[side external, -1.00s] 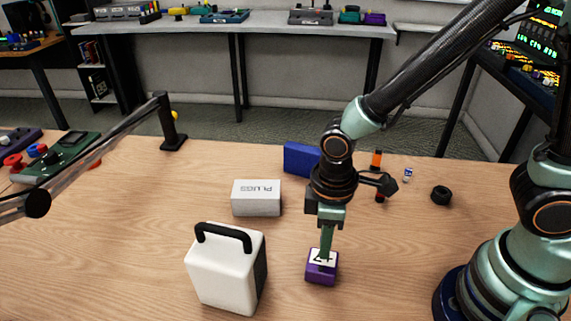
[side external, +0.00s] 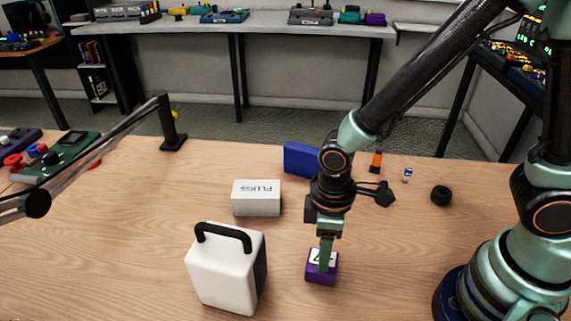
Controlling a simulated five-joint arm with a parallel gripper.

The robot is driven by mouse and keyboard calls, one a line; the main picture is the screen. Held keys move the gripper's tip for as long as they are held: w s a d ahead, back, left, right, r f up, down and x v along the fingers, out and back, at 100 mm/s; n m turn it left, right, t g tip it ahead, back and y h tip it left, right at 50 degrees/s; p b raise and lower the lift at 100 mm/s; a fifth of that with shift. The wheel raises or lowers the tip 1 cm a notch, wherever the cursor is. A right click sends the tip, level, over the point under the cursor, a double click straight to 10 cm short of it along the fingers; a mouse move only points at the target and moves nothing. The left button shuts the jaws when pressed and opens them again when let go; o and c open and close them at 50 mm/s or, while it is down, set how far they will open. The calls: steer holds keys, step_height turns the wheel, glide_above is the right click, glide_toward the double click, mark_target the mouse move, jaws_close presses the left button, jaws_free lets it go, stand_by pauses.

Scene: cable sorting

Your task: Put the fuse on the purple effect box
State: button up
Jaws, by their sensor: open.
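The purple effect box (side external: 321,277), with a white label on top, stands on the wooden table at the front centre. My gripper (side external: 325,266) points straight down over it, its fingertips at the label. The jaws are open. The fingers cover part of the label, and I cannot tell whether they touch the box or whether anything small lies between them. A tiny white and blue cylinder (side external: 407,175) stands at the back right of the table, away from my gripper. It may be the fuse, but it is too small to be sure.
A white case with a black handle (side external: 226,275) stands left of the box. Behind are a white PLUGS box (side external: 256,198), a blue box (side external: 300,160), an orange and black item (side external: 376,161) and a black knob (side external: 441,195). The table's right front is clear up to my base.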

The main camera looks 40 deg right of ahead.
step_height(320, 180, up, 12)
steer(key=w+d+r+m+t, duration=0.1)
steer(key=d+r+m, duration=0.3)
steer(key=d, duration=0.4)
steer(key=w+d+r+m+t, duration=0.1)
steer(key=d+r+m+t, duration=0.3)
steer(key=d, duration=0.3)
steer(key=shift+w+d+m+t, duration=0.3)
steer(key=shift+d+m, duration=0.1)
steer(key=shift+m, duration=0.1)
